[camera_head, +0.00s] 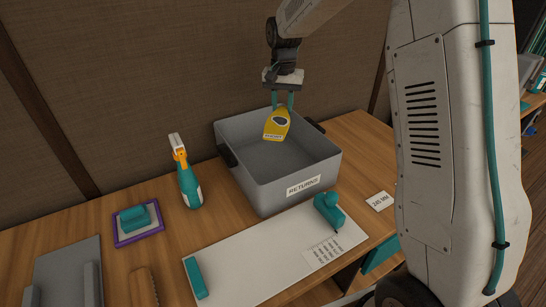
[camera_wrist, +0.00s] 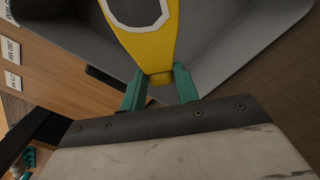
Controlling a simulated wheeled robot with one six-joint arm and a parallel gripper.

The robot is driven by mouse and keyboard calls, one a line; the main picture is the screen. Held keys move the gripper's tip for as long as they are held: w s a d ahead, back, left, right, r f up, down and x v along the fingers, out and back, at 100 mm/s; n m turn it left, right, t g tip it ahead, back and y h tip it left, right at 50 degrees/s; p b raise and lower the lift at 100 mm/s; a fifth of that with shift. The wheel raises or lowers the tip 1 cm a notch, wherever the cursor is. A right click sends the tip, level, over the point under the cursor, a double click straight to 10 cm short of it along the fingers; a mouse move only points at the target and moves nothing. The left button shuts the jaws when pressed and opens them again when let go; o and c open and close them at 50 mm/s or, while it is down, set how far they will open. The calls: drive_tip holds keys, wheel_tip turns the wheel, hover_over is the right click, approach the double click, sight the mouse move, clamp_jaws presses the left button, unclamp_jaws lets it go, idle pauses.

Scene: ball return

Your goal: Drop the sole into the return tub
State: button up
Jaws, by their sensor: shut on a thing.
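The sole (camera_head: 275,129) is a yellow, elongated flat piece with a dark oval patch and a small label near its lower end. My gripper (camera_head: 282,101) is shut on its narrow upper end, and the sole hangs down from the teal fingers. The grey return tub (camera_head: 264,196), marked RETURNS, stands open on the table. The sole is over the tub's opening, in front of its back wall; how far it is above the floor I cannot tell. In the wrist view the yellow sole (camera_wrist: 155,47) sits between the fingers, with the grey tub (camera_wrist: 222,35) behind it.
A teal spray bottle (camera_head: 190,187) stands left of the tub. A purple-edged pad with a teal block (camera_head: 136,217) lies further left. A white board (camera_head: 245,262) with a teal tool (camera_head: 328,210) lies in front. A white card (camera_head: 380,201) lies right.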

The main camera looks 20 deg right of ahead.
drive_tip(key=shift+d+f, duration=0.15)
drive_tip(key=shift+f, duration=2.05)
drive_tip(key=o, duration=1.1)
drive_tip(key=shift+c, duration=0.2)
wheel_tip(320, 180, up, 8)
drive_tip(key=shift+f, duration=0.1)
drive_tip(key=shift+s, duration=0.1)
